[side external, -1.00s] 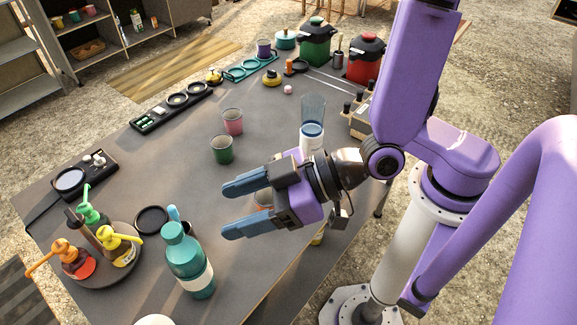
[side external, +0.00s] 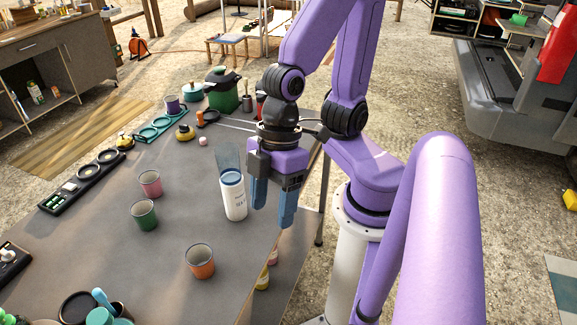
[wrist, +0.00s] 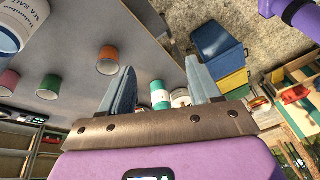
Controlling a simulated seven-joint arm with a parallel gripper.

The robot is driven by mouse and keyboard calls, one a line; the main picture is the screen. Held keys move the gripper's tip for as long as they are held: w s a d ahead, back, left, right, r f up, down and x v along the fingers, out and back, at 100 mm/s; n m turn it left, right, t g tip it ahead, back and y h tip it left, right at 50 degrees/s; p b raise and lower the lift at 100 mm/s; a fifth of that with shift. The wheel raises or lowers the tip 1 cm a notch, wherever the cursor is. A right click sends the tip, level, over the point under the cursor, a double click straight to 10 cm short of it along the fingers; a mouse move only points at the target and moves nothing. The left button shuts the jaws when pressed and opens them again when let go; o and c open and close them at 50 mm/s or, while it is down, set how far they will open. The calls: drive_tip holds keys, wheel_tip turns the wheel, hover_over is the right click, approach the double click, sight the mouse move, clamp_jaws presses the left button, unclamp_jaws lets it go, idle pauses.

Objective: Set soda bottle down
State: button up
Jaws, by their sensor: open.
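My gripper (side external: 272,212) is open and empty, fingers pointing down near the table's right edge. It is just right of a white, blue-lidded sea salt container (side external: 234,196); I cannot tell whether they touch. The fingers also show in the wrist view (wrist: 160,75).
Orange (side external: 200,262), green (side external: 144,215) and pink (side external: 150,184) cups stand on the table (side external: 110,255). A clear glass (side external: 229,157) is behind the salt container. A green pot (side external: 222,95) and teal tray (side external: 160,127) are at the back. The table's middle is fairly clear.

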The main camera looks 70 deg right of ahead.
drive_tip(key=d+r+h, duration=0.1)
drive_tip(key=d+h, duration=0.2)
drive_tip(key=d, duration=0.5)
drive_tip(key=shift+d, duration=0.2)
drive_tip(key=shift+w, duration=0.1)
idle(0.6)
